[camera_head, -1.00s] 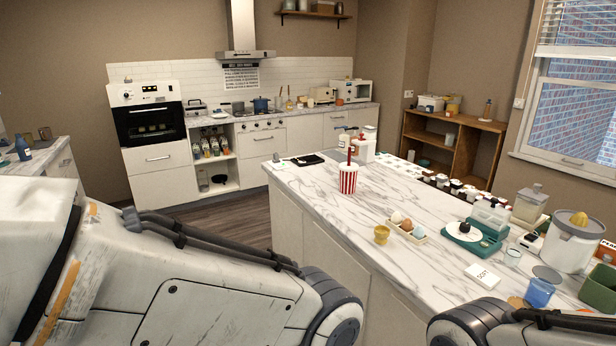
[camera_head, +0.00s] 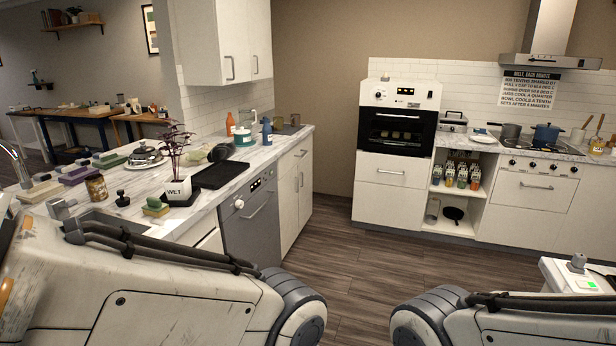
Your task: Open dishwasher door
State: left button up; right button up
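The dishwasher (camera_head: 252,222) is a grey metal front under the marble counter at left centre. It has a round knob and a slanted-looking bar handle (camera_head: 258,205) near its top. Its door looks shut. The lower left of the dishwasher is hidden behind my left arm. Both of my arms cross the bottom of the view, the left one just in front of the dishwasher and the right one at the lower right. Neither gripper is in the picture.
The counter (camera_head: 225,186) holds a plant pot (camera_head: 178,190), a black tray (camera_head: 219,174) and several small items. White cabinets (camera_head: 295,184) adjoin the dishwasher. An oven (camera_head: 397,128) stands at the back wall. The wooden floor (camera_head: 340,260) ahead is clear. An island corner (camera_head: 568,276) is at right.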

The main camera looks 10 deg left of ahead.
aim_at(245, 232)
jog(key=u, duration=0.4)
jog(key=i, duration=0.85)
jog(key=u, duration=0.3)
jog(key=k, duration=0.6)
jog(key=z, duration=0.8)
jog(key=i, duration=1.25)
jog(key=u, duration=0.55)
jog(key=i, duration=0.45)
jog(key=u, duration=0.45)
